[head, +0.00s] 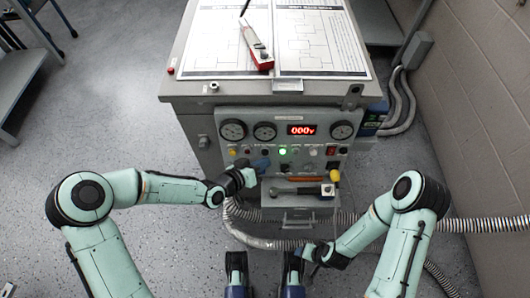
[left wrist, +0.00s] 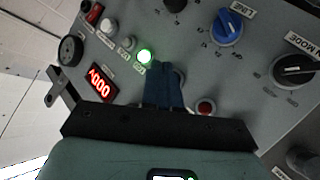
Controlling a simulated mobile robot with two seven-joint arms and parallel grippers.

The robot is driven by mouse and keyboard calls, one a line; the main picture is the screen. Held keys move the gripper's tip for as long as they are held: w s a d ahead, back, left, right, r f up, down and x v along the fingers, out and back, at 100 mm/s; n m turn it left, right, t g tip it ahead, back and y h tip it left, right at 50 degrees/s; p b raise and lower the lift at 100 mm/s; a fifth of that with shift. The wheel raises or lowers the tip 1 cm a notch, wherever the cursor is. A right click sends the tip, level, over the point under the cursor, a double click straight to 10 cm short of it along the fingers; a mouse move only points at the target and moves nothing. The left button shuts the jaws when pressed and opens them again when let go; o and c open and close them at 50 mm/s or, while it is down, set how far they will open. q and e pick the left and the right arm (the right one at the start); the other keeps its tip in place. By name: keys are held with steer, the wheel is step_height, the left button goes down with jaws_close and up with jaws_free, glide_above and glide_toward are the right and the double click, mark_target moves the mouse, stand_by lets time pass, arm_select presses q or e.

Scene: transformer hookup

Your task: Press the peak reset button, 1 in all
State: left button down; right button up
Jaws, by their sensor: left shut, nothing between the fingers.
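My left gripper (head: 262,165) is shut and empty, its dark blue fingertips close in front of the control panel (head: 216,122). In the left wrist view its fingers (left wrist: 164,76) point at the panel beside the green lamp (left wrist: 145,55). They partly cover a round grey-rimmed control. I cannot tell whether they touch it. A red button (left wrist: 205,107) sits to the right of the fingers. No label reading peak reset is legible, so I cannot tell which button it is. My right gripper (head: 313,252) hangs low, apart from the panel; its fingers are unclear.
A red display (head: 301,130) reads 000 beside round gauges (head: 265,131). The wrist view shows a blue knob (left wrist: 228,28) and a black knob (left wrist: 295,70) near the fingers. Corrugated conduits (head: 482,224) run along the floor.

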arm_select(q)
steer(key=shift+w, duration=0.1)
steer(key=shift+w+f, duration=0.1)
steer(key=shift+w, duration=0.2)
steer(key=shift+w+b, duration=0.3)
steer(key=shift+w, duration=0.1)
stand_by(0.8)
stand_by(0.3)
steer(key=shift+s, duration=0.8)
steer(key=shift+s+p, duration=0.1)
steer(key=shift+p, duration=0.2)
steer(key=s, duration=0.2)
steer(key=s+r+p, duration=0.1)
steer(key=s, duration=0.1)
steer(key=shift+s, duration=0.35)
